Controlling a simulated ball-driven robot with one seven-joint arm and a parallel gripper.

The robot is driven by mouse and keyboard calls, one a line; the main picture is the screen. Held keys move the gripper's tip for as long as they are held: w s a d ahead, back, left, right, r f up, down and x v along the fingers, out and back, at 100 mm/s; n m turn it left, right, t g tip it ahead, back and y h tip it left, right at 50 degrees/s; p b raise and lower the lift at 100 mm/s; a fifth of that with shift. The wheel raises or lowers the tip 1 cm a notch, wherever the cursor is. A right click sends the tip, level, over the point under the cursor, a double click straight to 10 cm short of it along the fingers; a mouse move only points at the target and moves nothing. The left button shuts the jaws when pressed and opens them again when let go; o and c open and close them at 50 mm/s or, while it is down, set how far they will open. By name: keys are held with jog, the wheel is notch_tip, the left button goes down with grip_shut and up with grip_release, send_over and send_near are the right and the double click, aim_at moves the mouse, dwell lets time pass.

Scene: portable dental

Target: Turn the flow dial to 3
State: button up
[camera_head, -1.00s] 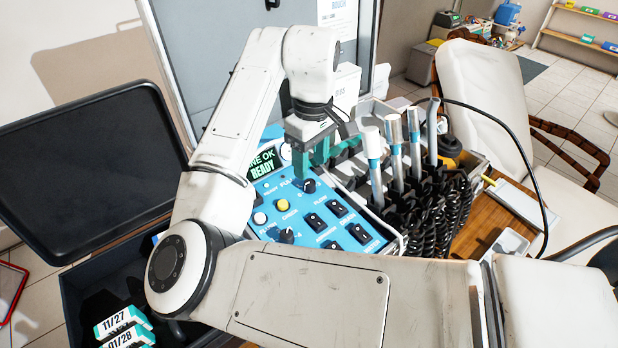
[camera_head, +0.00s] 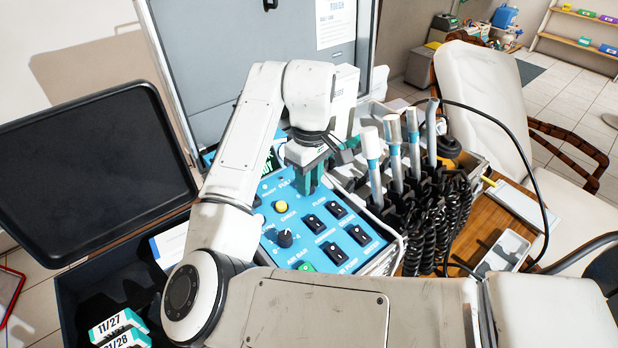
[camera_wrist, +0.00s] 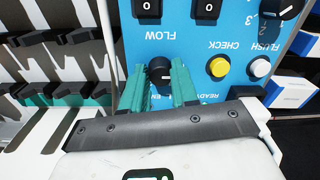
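The blue control panel (camera_head: 300,225) carries the flow dial (camera_wrist: 160,72), a black knob with the word FLOW printed beside it in the wrist view. My gripper (camera_wrist: 159,72) has its two teal fingers down on either side of this knob, close against its sides. In the head view the gripper (camera_head: 306,183) stands at the top of the panel and covers the dial. The dial's pointer and numbers are hidden by the fingers, so its setting cannot be read.
A second black dial (camera_head: 285,238) with numbers sits lower on the panel. A yellow button (camera_wrist: 218,67), a white button (camera_wrist: 260,67) and several rocker switches (camera_head: 338,210) are nearby. Upright handpieces (camera_head: 394,145) with coiled hoses stand just right of the panel.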

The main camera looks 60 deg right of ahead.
grip_shut()
